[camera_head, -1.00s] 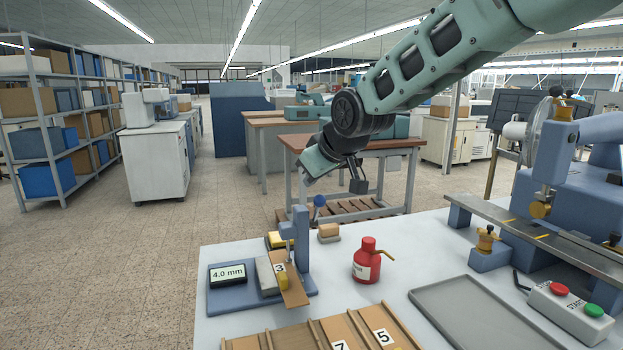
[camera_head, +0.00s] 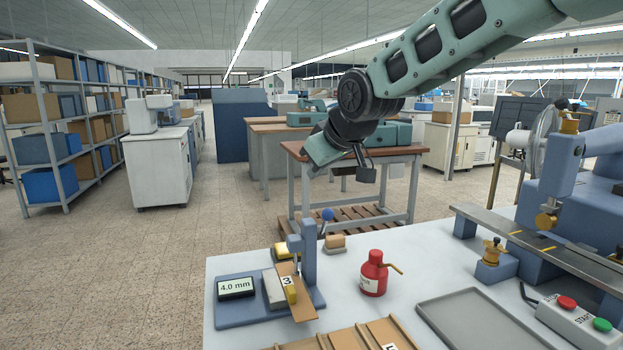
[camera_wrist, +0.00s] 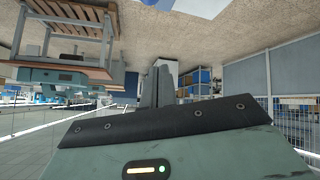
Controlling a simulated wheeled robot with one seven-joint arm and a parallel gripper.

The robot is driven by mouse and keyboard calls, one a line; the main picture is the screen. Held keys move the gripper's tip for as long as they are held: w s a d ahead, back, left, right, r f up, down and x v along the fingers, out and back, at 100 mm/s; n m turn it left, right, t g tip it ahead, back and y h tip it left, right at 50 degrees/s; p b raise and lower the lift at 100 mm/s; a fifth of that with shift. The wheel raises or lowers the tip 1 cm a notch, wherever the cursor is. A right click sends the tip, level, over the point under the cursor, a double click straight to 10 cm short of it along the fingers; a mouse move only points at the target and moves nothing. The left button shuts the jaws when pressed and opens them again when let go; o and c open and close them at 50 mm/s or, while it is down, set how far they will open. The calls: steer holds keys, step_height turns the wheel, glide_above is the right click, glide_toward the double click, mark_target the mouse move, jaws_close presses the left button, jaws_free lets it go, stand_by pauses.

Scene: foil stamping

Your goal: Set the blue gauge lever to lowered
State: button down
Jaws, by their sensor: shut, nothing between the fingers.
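The blue ball knob (camera_head: 328,214) of the gauge lever stands up beside the top of the gauge's blue-grey post (camera_head: 309,250); its stalk tilts upward. The gauge base (camera_head: 262,312) has a display (camera_head: 236,288) reading 4.0 mm. A tan piece marked 3 (camera_head: 303,308) lies under the post. My gripper is above and behind the gauge in the head view, apart from the knob; its fingertips are hard to make out there. In the wrist view my gripper's fingers (camera_wrist: 158,84) are together and empty. The lever does not show in the wrist view.
A red bottle (camera_head: 374,275) with a spout stands right of the gauge. A small tan-topped block (camera_head: 335,243) sits behind it. A grey tray (camera_head: 480,322), a slotted wooden rack (camera_head: 350,338) and the blue press (camera_head: 560,190) with its button box (camera_head: 575,322) are nearby.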

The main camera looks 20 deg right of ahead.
steer(key=v, duration=0.5)
steer(key=shift+s+f+b, duration=0.2)
steer(key=shift+s+b, duration=0.15)
steer(key=shift+s, duration=0.25)
